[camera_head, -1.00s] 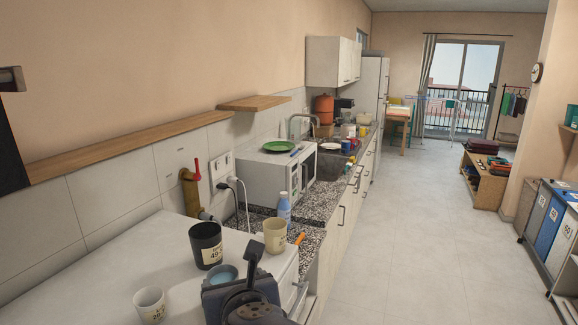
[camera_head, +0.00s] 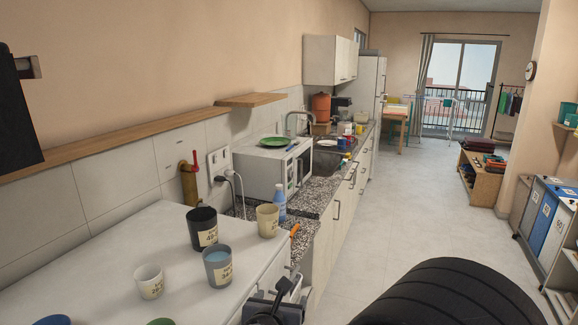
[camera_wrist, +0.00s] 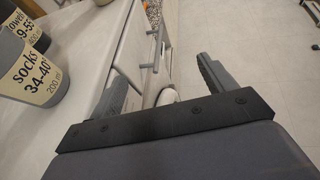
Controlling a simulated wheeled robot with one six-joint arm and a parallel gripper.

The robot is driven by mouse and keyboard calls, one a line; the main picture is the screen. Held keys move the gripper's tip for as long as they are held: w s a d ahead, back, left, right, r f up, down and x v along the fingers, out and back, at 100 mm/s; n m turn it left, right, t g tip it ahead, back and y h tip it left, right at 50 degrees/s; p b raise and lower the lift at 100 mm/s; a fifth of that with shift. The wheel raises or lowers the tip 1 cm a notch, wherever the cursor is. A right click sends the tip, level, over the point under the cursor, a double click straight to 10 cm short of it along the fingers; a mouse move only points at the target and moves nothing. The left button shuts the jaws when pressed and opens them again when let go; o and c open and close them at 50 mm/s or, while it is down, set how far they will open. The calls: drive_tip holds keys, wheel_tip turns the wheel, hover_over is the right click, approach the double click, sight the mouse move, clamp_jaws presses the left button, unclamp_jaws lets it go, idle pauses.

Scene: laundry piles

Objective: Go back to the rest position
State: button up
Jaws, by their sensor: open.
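My gripper (camera_head: 270,305) is at the bottom of the head view, at the front edge of the white top (camera_head: 90,262). In the wrist view my gripper (camera_wrist: 160,86) has its two fingers spread apart with nothing held between them. A cabinet front, handles and floor show beyond them. A dark rounded part of my arm fills the lower right of the head view. The rest position itself is not marked in either view.
On the white top stand a black cup (camera_head: 202,230), a grey-blue cup (camera_head: 217,268), a beige cup (camera_head: 267,221) and a white cup (camera_head: 149,283). The grey-blue cup, labelled socks (camera_wrist: 35,72), is left of my gripper. Bins (camera_head: 556,222) stand right; the floor aisle (camera_head: 400,215) is clear.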

drive_tip(key=w+d+f+m+g+h, duration=0.1)
drive_tip(key=w+d+f+m+h, duration=0.1)
drive_tip(key=d+f, duration=0.4)
wheel_tip(320, 180, down, 2)
drive_tip(key=shift+w+d+f+m+h+b, duration=0.2)
drive_tip(key=shift+d+m+h+b, duration=0.25)
drive_tip(key=shift+m+h, duration=0.5)
